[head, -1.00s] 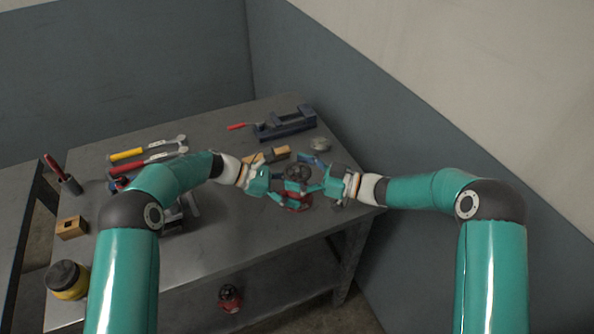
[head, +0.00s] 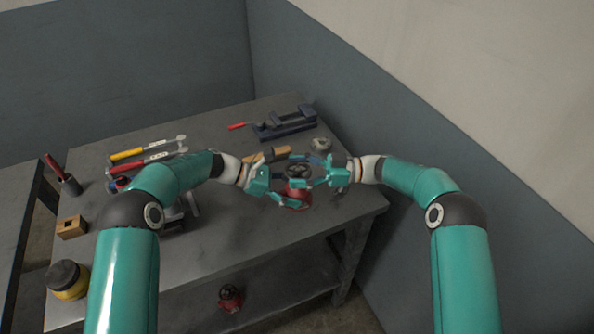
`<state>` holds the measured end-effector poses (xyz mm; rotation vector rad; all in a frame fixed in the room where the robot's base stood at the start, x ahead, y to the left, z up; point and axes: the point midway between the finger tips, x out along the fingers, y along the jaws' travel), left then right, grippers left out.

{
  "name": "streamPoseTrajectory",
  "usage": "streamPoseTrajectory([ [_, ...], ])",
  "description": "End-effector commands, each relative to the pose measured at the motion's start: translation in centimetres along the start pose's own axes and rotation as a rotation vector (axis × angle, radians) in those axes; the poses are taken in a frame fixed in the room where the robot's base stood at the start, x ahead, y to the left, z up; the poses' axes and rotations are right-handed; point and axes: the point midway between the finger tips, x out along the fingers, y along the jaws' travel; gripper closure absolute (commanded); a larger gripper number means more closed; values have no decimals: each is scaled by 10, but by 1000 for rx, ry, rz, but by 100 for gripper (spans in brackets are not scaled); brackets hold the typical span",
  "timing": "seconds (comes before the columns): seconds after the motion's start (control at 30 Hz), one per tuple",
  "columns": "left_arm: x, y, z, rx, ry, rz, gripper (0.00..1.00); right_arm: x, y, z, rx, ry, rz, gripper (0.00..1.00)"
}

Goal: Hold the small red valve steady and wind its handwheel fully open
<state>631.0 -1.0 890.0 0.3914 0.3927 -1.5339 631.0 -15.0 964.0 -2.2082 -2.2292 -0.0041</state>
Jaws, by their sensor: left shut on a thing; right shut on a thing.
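The small red valve (head: 297,190) stands near the right side of the grey workbench, between my two grippers. Its dark handwheel (head: 298,170) is on top. My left gripper (head: 286,189) reaches in from the left, low down, and is shut on the red valve body. My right gripper (head: 313,172) comes in from the right, higher, and is shut on the handwheel's right side. The fingers partly cover the valve, and the exact contact points are too small to see.
Behind the valve are a wooden block (head: 272,154), a blue vise (head: 287,123) and a round grey piece (head: 321,144). Another red valve (head: 230,298) is on the lower shelf. A wall stands right.

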Motion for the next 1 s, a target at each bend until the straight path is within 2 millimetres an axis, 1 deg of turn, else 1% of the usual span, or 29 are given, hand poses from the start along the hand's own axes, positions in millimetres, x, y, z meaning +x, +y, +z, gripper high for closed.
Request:
streamPoseTrajectory([
  [0.2,1,-2,1,3,-1,-6,50,-1,0,-1,-2,-4,-52,64],
  [0.5,1,-2,0,2,0,-6,50,-1,0,-1,-1,-5,-53,64],
  [0.53,1,-2,0,1,0,-6,50,-1,0,-1,-1,-5,-53,25],
  [0.6,1,-2,0,1,0,-6,50,-1,0,-1,-1,-5,-54,13],
  [0.67,1,-2,0,1,0,-6,50,-1,0,-1,-1,-5,-54,4],
  [1.0,1,-1,0,0,0,-5,50,-2,0,0,0,-5,-54,4],
])
